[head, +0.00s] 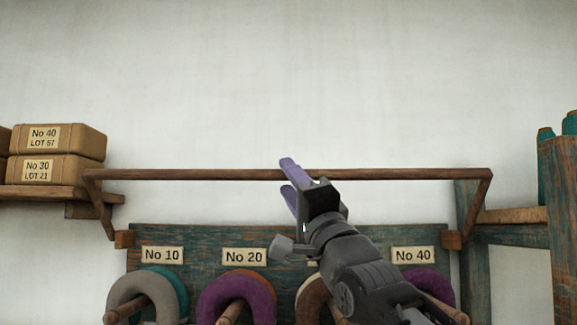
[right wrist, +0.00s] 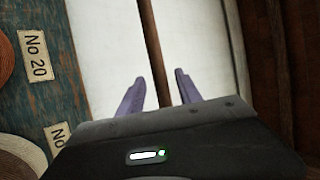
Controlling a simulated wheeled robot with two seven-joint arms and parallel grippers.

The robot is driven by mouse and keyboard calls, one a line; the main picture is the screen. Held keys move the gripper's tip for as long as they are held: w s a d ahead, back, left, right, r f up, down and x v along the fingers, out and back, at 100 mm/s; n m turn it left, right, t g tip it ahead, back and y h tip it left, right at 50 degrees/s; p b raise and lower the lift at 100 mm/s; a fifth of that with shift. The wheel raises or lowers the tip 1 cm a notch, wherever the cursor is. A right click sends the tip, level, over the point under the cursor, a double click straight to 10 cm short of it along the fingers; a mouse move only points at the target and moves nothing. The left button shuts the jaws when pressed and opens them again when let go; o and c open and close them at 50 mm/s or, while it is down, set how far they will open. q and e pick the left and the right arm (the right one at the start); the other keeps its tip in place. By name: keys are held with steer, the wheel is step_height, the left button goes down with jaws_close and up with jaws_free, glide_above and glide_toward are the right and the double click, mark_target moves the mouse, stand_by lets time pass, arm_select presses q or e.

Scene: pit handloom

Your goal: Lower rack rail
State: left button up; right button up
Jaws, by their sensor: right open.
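The rack rail (head: 400,174) is a thin brown wooden bar with an arm at each end. It is raised above the blue-green rack board (head: 205,238), and its arms run down to small wooden blocks at the board's sides. My right gripper (head: 285,175) is at the rail near its middle, with its purple fingers open. In the right wrist view the rail (right wrist: 153,50) runs between the two open fingers (right wrist: 157,88), with a gap visible on each side. I cannot tell whether the rail touches the gripper. My left gripper is not in view.
Yarn hanks, grey (head: 128,295) and purple (head: 222,300) among them, hang on pegs below number labels. Wrapped boxes (head: 75,142) sit on a shelf at left. A blue-green wooden frame (head: 560,190) stands at right. The wall above the rail is clear.

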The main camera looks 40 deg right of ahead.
steer(key=shift+w+d+r, duration=0.1)
steer(key=shift+w+r, duration=0.25)
steer(key=shift+w, duration=0.1)
jaws_close()
stand_by(1.2)
